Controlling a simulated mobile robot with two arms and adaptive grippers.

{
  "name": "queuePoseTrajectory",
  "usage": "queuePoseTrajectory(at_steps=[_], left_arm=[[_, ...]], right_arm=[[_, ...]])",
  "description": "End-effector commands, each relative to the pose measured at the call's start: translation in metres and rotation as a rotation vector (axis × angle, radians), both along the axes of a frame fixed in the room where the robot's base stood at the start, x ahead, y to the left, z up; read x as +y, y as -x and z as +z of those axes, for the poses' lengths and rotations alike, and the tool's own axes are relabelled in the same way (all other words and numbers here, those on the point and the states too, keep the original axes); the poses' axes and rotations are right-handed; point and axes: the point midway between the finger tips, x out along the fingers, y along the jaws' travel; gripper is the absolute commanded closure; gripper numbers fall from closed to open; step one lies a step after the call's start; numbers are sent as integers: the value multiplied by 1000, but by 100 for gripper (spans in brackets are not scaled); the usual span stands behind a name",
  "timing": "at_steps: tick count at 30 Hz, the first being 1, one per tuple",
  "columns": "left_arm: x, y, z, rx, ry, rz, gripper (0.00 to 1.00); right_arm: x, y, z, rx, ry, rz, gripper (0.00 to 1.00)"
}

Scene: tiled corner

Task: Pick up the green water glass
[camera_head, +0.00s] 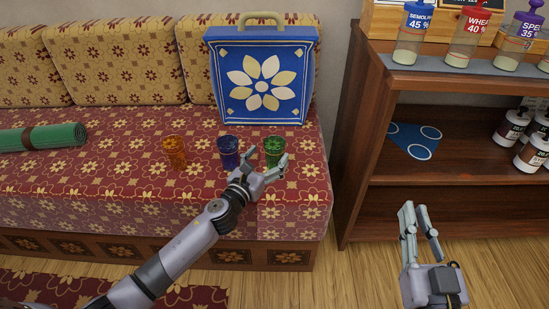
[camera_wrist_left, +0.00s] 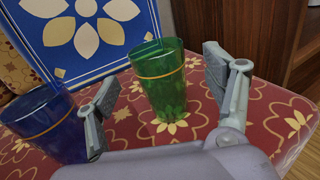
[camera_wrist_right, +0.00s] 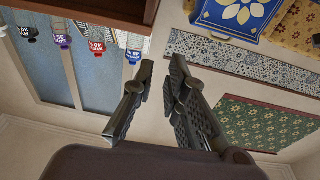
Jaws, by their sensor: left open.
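The green water glass (camera_head: 273,147) stands upright on the patterned sofa seat, the rightmost in a row of three glasses. In the left wrist view the green glass (camera_wrist_left: 162,82) stands between and just beyond the fingers of my open left gripper (camera_wrist_left: 155,100). In the head view my left gripper (camera_head: 266,171) is close in front of the green glass, its fingers partly overlapping it. My right gripper (camera_head: 418,222) is held apart, in front of the wooden shelf; its fingers (camera_wrist_right: 160,85) are apart with nothing between them.
A blue glass (camera_head: 228,152) stands close left of the green one, beside my left gripper's left finger. An orange glass (camera_head: 174,152) stands further left. A blue bag (camera_head: 262,110) stands behind. A green rolled mat (camera_head: 55,137) lies far left. A wooden shelf (camera_head: 362,150) stands right.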

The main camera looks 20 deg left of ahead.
Motion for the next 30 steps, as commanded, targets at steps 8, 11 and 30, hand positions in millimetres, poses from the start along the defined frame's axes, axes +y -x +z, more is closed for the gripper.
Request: queuePoseTrajectory(at_steps=[8,11,30], left_arm=[[-3,-27,-8,-1,1,1,24],[-5,-39,-7,-2,0,1,24],[-7,-49,-7,0,1,0,41]], right_arm=[[3,12,42,-246,-67,15,87],[4,19,56,-326,-90,20,87],[3,25,68,-390,-109,22,87]])
